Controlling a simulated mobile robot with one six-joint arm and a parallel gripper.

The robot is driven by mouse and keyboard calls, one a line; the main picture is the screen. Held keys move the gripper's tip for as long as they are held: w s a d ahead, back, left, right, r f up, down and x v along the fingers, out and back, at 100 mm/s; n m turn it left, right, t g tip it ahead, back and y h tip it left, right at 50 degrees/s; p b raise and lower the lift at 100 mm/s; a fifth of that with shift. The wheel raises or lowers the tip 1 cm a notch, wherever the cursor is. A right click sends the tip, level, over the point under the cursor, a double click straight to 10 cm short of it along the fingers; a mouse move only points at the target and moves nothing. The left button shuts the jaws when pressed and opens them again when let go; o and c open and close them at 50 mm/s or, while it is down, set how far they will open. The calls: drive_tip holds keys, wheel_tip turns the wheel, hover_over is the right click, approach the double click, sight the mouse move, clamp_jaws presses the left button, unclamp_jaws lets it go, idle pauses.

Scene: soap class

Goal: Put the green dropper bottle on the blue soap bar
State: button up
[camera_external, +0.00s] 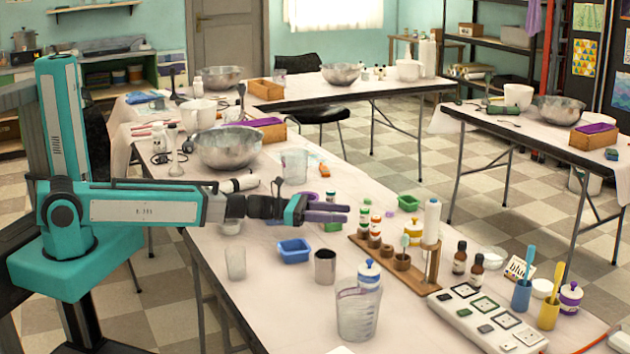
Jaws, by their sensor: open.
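My gripper (340,213) is open and empty, reaching right above the table. Left of the rack and below my gripper is a blue rectangular piece (294,251) that looks like a shallow mould. I cannot make out a blue soap bar clearly.
A steel cup (325,268) and a clear jug (359,308) stand in front of my gripper. A white board (487,319) with several square pieces lies right of the jug. Two brown bottles (460,257) and a blue cup (521,295) are near it. A metal bowl (229,148) stands behind.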

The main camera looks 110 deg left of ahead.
sight(364, 223)
drive_tip(key=shift+w+a+f+p, duration=0.1)
drive_tip(key=shift+w+a+p, duration=0.1)
drive_tip(key=shift+w, duration=1.1)
drive_tip(key=shift+w+a+p, duration=0.1)
drive_tip(key=shift+w+p, duration=0.1)
drive_tip(key=shift+w, duration=1.1)
drive_tip(key=shift+c, duration=0.4)
clamp_jaws()
